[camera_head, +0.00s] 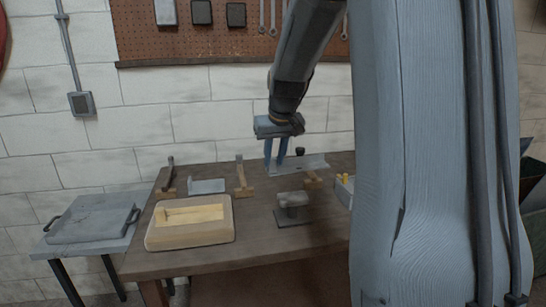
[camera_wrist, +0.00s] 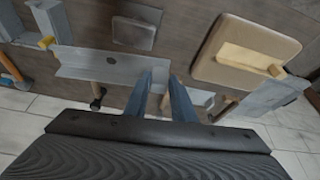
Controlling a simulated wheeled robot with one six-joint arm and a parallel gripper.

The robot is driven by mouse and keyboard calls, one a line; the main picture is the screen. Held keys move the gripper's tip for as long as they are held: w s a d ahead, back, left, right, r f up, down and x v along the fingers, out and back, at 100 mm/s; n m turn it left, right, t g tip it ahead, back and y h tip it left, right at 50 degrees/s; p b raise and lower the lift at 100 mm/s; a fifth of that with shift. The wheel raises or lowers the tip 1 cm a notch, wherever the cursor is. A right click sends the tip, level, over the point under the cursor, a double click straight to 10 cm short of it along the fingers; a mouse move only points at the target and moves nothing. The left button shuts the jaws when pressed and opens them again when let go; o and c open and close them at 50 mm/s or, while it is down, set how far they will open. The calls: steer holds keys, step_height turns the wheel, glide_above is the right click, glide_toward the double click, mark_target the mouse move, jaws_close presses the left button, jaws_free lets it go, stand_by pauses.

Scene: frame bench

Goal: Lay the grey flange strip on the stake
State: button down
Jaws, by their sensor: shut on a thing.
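My gripper (camera_head: 276,163) is shut on the grey flange strip (camera_head: 306,163), gripping it near its left end, above the back of the bench. In the wrist view the strip (camera_wrist: 100,64) extends left from between my fingertips (camera_wrist: 160,80), with a bent edge along it. The stake (camera_head: 293,199), a grey block on a dark base plate, stands on the bench in front of and below the strip, apart from it. Its flat grey top also shows in the wrist view (camera_wrist: 133,33).
A beige padded box (camera_head: 154,240) with a pale recess stands at the bench's front left. Another grey angled piece (camera_head: 207,186) lies between upright tools (camera_head: 170,176) on wooden blocks. A grey bin (camera_head: 343,190) is at the right. A side table holds a handled tray (camera_head: 92,222).

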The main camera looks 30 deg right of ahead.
steer(key=shift+a+f+b, duration=0.1)
steer(key=shift+f+b, duration=1.7)
steer(key=shift+f, duration=1.7)
steer(key=shift+f+b, duration=0.75)
steer(key=shift+f, duration=0.75)
steer(key=c, duration=1.4)
jaws_free()
steer(key=shift+d+b+v, duration=0.25)
steer(key=shift+b+v, duration=0.5)
steer(key=shift+v, duration=3.2)
steer(key=s+a+f+n+g, duration=0.2)
steer(key=s+a+f+g, duration=0.1)
steer(key=s+a+f, duration=1.3)
steer(key=s+a, duration=0.1)
steer(key=s, duration=0.1)
steer(key=shift+s+f+g+y, duration=0.3)
steer(key=shift+s+y, duration=0.05)
steer(key=shift+y, duration=0.05)
